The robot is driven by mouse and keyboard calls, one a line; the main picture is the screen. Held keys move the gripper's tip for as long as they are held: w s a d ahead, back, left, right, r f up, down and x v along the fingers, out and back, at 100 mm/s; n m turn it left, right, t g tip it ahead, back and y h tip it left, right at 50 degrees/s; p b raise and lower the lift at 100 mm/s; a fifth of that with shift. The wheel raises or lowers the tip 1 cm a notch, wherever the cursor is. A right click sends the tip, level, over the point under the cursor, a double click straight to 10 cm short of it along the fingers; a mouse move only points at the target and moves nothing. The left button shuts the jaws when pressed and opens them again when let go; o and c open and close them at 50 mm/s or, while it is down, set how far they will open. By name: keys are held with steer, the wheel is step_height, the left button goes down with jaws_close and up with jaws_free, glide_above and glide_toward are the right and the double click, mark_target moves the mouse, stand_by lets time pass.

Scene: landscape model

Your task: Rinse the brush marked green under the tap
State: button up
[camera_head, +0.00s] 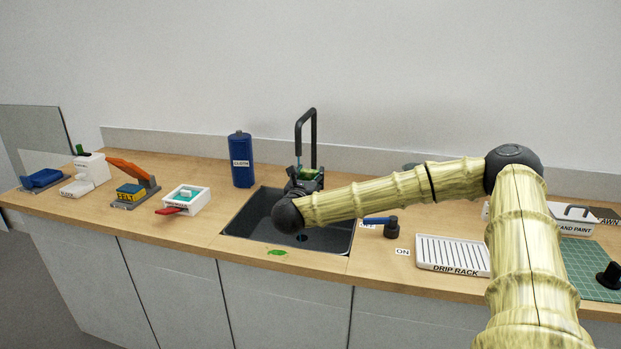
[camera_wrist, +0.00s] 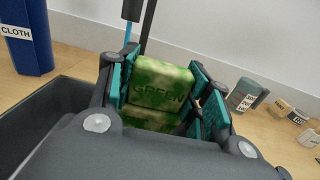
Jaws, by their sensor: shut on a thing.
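My gripper (camera_head: 304,183) is over the back of the dark sink (camera_head: 237,222), close below the black tap (camera_head: 313,130). It is shut on the green-mottled brush (camera_wrist: 163,84), whose block reads GREEN, with teal finger pads on both sides. The brush's lower part is hidden by the gripper. In the wrist view the tap's spout (camera_wrist: 132,10) is just beyond the brush, with a thin blue streak (camera_wrist: 128,35) below it. Whether the streak touches the brush I cannot tell. The blue tap lever (camera_head: 377,220) points left, beside a partly hidden OFF label; the ON label (camera_head: 402,252) is nearer the front.
A blue CLOTH canister (camera_head: 241,162) stands left of the sink. The drip rack (camera_head: 452,255) is right of the sink. A green smear (camera_head: 277,253) marks the counter's front.

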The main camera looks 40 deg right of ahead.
mark_target(308, 175)
steer(key=shift+w+d+f, duration=0.15)
steer(key=shift+w+d, duration=0.15)
steer(key=shift+w, duration=0.3)
steer(key=shift+w+d+f, duration=0.1)
steer(key=shift+w+d, duration=0.15)
steer(key=shift+w, duration=0.3)
steer(key=shift+w+d+f, duration=0.15)
steer(key=shift+w+f, duration=0.1)
steer(key=shift+w, duration=0.05)
steer(key=shift+w+d+f+b, duration=0.1)
steer(key=shift+w+d+b, duration=0.25)
steer(key=shift+w+b, duration=0.4)
steer(key=shift+w+d+f+b, duration=0.1)
steer(key=shift+w+d+b, duration=0.2)
steer(key=shift+w+b, duration=0.45)
steer(key=shift+s+d, duration=0.15)
steer(key=shift+d, duration=0.1)
steer(key=shift+s+d+b, duration=0.15)
steer(key=shift+d+b, duration=0.15)
steer(key=shift+b, duration=0.15)
steer(key=shift+w+a+b, duration=0.3)
steer(key=shift+a+b, duration=0.25)
steer(key=shift+b, duration=0.05)
steer(key=shift+s+d+b, duration=0.15)
steer(key=shift+d+b, duration=0.1)
steer(key=shift+b, duration=0.05)
steer(key=shift+s+d, duration=0.15)
steer(key=shift+d, duration=0.15)
